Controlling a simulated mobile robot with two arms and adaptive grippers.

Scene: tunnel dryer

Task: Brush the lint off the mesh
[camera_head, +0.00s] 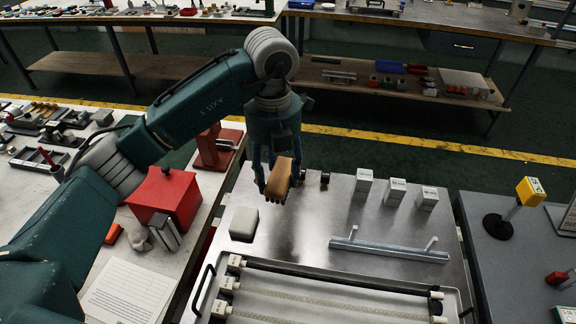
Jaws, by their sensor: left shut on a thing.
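My left gripper (278,183) is shut on a brush (279,177) with a tan wooden body. It holds the brush above the back left of the grey metal table (320,215). A shallow tray (340,272) with a metal rim lies at the front of the table, below and to the right of the gripper. Long pale mesh strips (330,303) run across it, with white end blocks at both sides. The tray is cut off by the bottom edge. Lint on the mesh is too small to tell. My right gripper is not in view.
A metal bar with two handles (388,249) lies behind the tray, and three white boxes (396,191) stand farther back. A red box (165,194) sits on the left bench. The table's middle is clear.

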